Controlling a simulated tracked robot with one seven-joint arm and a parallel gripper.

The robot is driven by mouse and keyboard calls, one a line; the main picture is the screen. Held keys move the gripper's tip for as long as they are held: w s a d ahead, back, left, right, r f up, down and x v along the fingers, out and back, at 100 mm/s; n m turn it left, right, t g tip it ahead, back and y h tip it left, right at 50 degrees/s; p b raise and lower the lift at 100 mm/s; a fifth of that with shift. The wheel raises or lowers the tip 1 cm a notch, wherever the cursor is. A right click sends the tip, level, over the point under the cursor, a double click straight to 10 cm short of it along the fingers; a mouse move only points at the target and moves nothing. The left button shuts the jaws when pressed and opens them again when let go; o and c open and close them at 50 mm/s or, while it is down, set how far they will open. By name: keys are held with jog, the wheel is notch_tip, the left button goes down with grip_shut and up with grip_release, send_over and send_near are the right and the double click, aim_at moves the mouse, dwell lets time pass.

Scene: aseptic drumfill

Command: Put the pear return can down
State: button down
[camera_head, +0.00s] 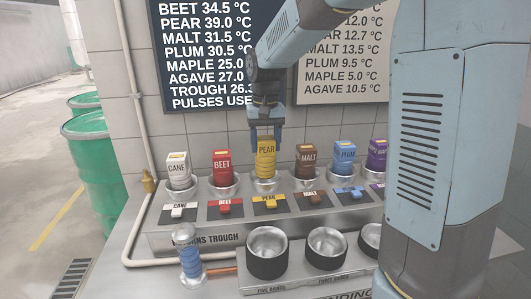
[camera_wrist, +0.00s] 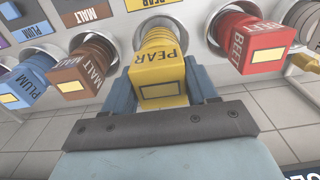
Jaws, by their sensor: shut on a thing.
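The yellow pear return can (camera_head: 265,158) stands upright at the round metal socket behind the yellow PEAR label (camera_head: 268,203) on the trough (camera_head: 165,241). My gripper (camera_head: 266,146) comes down from above, with its two blue fingers shut on the sides of the can's top block. In the wrist view, the pear can (camera_wrist: 159,75) sits between the fingers (camera_wrist: 162,92), and its ribbed lower part reaches into the socket's ring. I cannot tell whether its base touches the bottom.
Cane (camera_head: 178,170) and beet (camera_head: 222,167) cans stand left of pear; malt (camera_head: 306,160), plum (camera_head: 344,156) and a purple can (camera_head: 377,155) stand right, with narrow gaps. Dark-banded metal cups (camera_head: 267,254) and a blue ribbed piece (camera_head: 190,262) are in front. Temperature boards (camera_head: 220,60) hang behind.

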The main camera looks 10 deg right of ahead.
aim_at(265, 152)
jog(key=f, duration=0.3)
jog(key=shift+w+a+f, duration=0.1)
jog(key=shift+w+f, duration=0.1)
jog(key=shift+f, duration=0.05)
jog(key=shift+c, duration=1.6)
grip_release()
